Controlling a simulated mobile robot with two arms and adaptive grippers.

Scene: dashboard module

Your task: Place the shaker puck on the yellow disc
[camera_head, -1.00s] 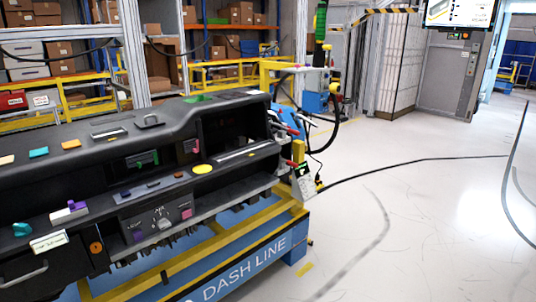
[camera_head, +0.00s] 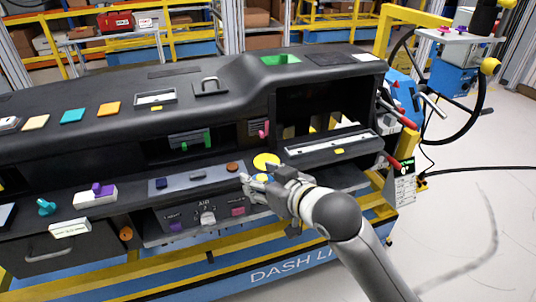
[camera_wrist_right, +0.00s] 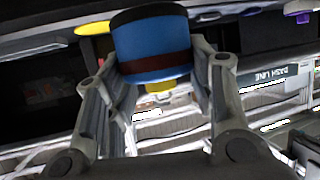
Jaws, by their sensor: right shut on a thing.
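The shaker puck (camera_wrist_right: 152,48), a blue cylinder with a dark red band, is between the fingers of my right gripper (camera_wrist_right: 155,75) in the right wrist view. My right gripper (camera_head: 256,186) is shut on it. In the head view the fingers mostly hide the puck, and a small yellow spot shows between them. The flat yellow disc (camera_head: 266,160) lies on the dashboard ledge just beyond the fingertips. Its edge also shows in the right wrist view (camera_wrist_right: 93,28), left of the puck. I cannot tell the height of the puck above the ledge. My left gripper is out of view.
The black dashboard (camera_head: 225,95) carries small coloured tiles, switches and handles. A brown round knob (camera_head: 232,167) sits left of the disc. An open cavity (camera_head: 320,105) lies behind the disc. Red levers (camera_head: 390,162) stick out at the right end.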

